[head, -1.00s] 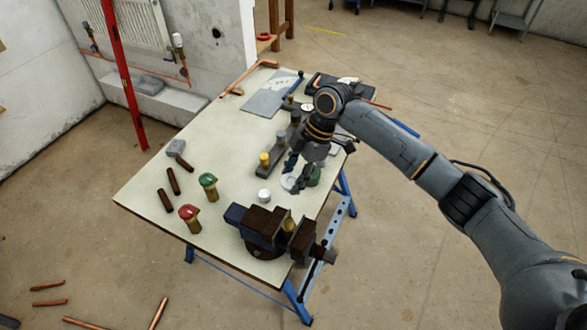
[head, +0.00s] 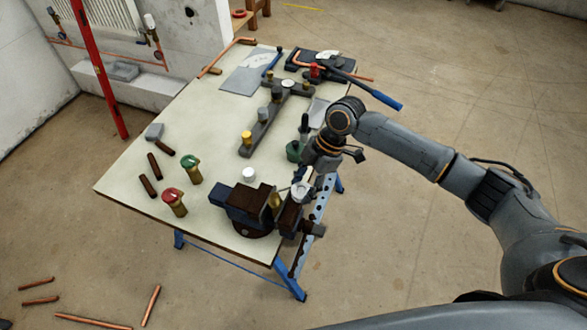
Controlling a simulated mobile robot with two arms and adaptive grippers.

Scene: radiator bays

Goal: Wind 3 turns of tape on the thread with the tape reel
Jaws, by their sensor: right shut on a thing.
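My right gripper (head: 304,180) is shut on the white tape reel (head: 300,190) and holds it just right of the vise, near the brass fitting. The dark vise (head: 241,196) stands at the table's front edge. A brass fitting (head: 275,203) is held upright between its jaws. Its thread is too small to make out, and I cannot tell whether tape is on it or whether the reel touches it. My left gripper is not in view.
On the table (head: 215,120), a red-topped valve (head: 174,202) and a green-topped valve (head: 191,170) stand left of the vise. A small white pot (head: 249,174) is behind it. A grey rack (head: 262,132) and a green pot (head: 293,151) stand farther back.

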